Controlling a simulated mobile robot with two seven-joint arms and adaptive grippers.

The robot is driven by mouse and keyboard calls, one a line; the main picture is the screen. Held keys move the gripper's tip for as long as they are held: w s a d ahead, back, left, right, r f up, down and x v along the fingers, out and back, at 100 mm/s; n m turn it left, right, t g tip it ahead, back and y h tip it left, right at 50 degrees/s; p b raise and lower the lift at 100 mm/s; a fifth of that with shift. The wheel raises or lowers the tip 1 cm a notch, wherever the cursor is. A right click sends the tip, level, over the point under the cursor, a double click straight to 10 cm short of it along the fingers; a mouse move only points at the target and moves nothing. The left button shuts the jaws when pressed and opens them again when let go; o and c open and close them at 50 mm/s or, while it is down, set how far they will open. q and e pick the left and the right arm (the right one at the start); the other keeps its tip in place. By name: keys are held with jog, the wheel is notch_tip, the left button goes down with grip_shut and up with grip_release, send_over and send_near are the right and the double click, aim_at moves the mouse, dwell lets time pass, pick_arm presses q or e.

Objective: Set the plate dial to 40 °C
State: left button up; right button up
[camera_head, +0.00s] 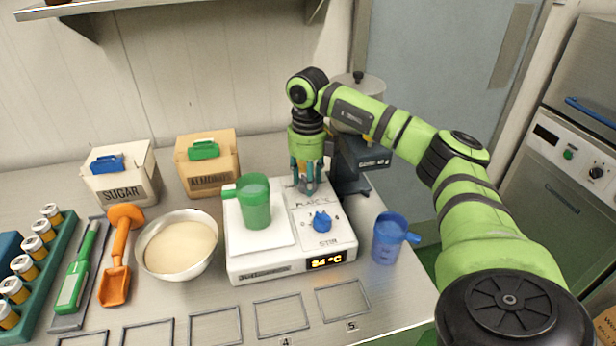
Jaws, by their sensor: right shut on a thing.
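The white hot plate unit (245,265) stands on the steel counter. Its lit display (326,261) seems to read 34 °C, with small, slightly blurred digits. A blue knob (321,222) marked STIR sits on the control panel. My right gripper (309,188) points down at the back of this panel, behind the PLATE label. It is shut on the plate dial, which its fingers almost wholly hide. My left gripper is not in view.
A green jug (255,203) stands on the unit's left pad. A blue jug (388,240) stands to its right, a bowl of pale powder (180,248) to its left. Sugar (122,175) and almond (207,165) boxes stand behind. A pot (357,88) is behind my arm.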

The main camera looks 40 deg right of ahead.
jog(key=shift+f, duration=0.1)
jog(key=o, duration=1.2)
jog(key=shift+c, duration=0.2)
notch_tip(320, 180, up, 12)
